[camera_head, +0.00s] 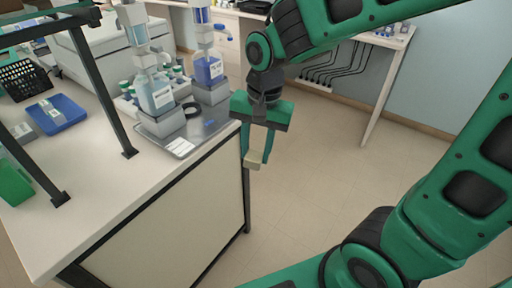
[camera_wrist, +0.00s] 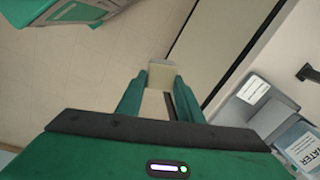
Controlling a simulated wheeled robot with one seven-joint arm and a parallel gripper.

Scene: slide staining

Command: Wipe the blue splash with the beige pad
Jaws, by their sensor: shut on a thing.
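My gripper (camera_head: 256,158) is shut on the beige pad (camera_head: 252,163), a small pale block held between its fingertips. It hangs in the air just off the right end of the bench, over the floor. In the wrist view the pad (camera_wrist: 161,75) sits between the two green fingers of my gripper (camera_wrist: 160,78). A small blue mark (camera_head: 210,122) shows on the grey tray (camera_head: 208,136) near the bench's right end; I cannot tell for sure whether it is the blue splash.
Two dispensers with bottles, one labelled WATER (camera_wrist: 303,147), stand on the tray. A white label card (camera_head: 180,147) lies at its front. A black frame post (camera_head: 105,95), a blue tray (camera_head: 57,114) and a black basket (camera_head: 24,80) are left. Open floor lies right.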

